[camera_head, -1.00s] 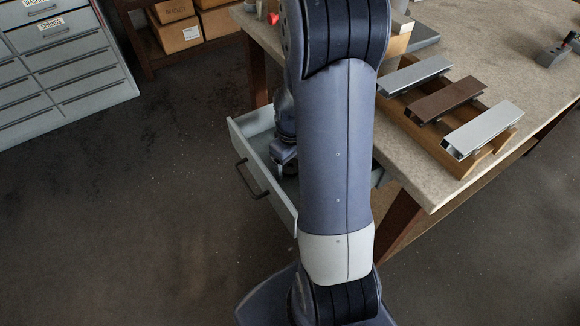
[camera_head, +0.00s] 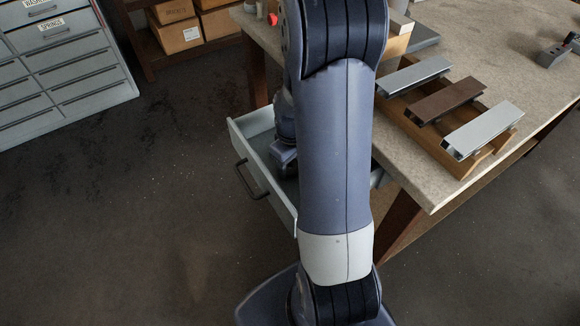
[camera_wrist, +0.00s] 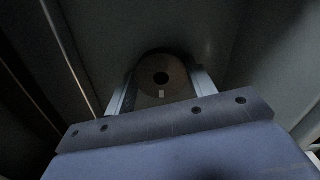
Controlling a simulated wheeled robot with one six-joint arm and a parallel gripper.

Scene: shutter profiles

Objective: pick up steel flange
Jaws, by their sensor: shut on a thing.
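The steel flange (camera_wrist: 176,72) shows in the wrist view as a dark brownish disc with a round black hole in its middle. My gripper (camera_wrist: 161,90) is shut on it, with one finger on each side of the disc. The flange is inside the open drawer, close over its floor; I cannot tell whether it touches the floor. In the head view my arm reaches down into the grey drawer (camera_head: 262,170), and the flange and fingertips are hidden there.
The drawer's walls stand close around my gripper. The workbench (camera_head: 480,85) is above and to the right, with a wooden rack (camera_head: 462,165) bearing three metal profiles. A grey cabinet (camera_head: 70,70) and cardboard boxes (camera_head: 180,35) are at the back left. The floor at left is clear.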

